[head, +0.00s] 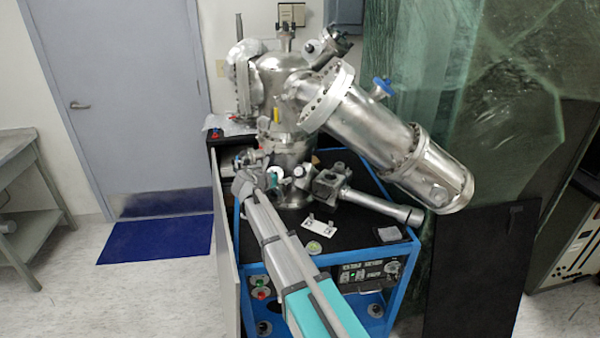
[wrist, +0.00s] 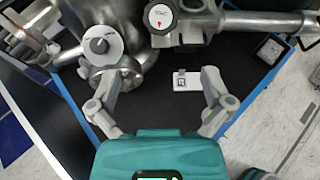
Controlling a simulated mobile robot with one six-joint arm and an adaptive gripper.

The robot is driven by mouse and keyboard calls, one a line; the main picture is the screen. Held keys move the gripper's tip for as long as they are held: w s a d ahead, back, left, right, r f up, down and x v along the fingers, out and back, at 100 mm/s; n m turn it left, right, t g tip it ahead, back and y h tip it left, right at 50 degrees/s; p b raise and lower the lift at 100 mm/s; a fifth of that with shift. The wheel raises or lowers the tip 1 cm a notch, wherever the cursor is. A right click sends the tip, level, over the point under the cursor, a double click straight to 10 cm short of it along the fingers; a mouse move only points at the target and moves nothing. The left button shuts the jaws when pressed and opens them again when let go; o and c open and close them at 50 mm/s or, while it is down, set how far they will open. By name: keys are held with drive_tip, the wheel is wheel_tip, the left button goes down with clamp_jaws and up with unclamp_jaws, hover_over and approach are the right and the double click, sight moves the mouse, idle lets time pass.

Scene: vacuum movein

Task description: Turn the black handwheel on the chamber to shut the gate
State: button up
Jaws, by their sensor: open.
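The steel chamber (head: 288,82) stands on the blue-framed cart in the head view. I cannot make out a black handwheel for certain in either view. In the wrist view a round pale disc with a dark mark (wrist: 103,42) sits ahead and to the left of my gripper. A small dial with a red pointer (wrist: 160,16) is ahead of it. In the head view the gripper is small and partly hidden beside the lower chamber fittings.
The cart's black top (head: 345,225) carries a white plate (head: 320,228), also in the wrist view (wrist: 187,81). A steel pipe (head: 385,206) and a large slanted cylinder (head: 385,135) are on the right.

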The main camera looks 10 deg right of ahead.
sight(298, 172)
idle(0.3)
drive_tip(key=b+x, duration=0.5)
drive_tip(key=x, duration=0.8)
drive_tip(key=shift+w+d+f, duration=0.2)
drive_tip(key=shift+d+f, duration=0.05)
drive_tip(key=c, duration=0.9)
drive_tip(key=shift+d, duration=0.15)
drive_tip(key=shift+c, duration=0.5)
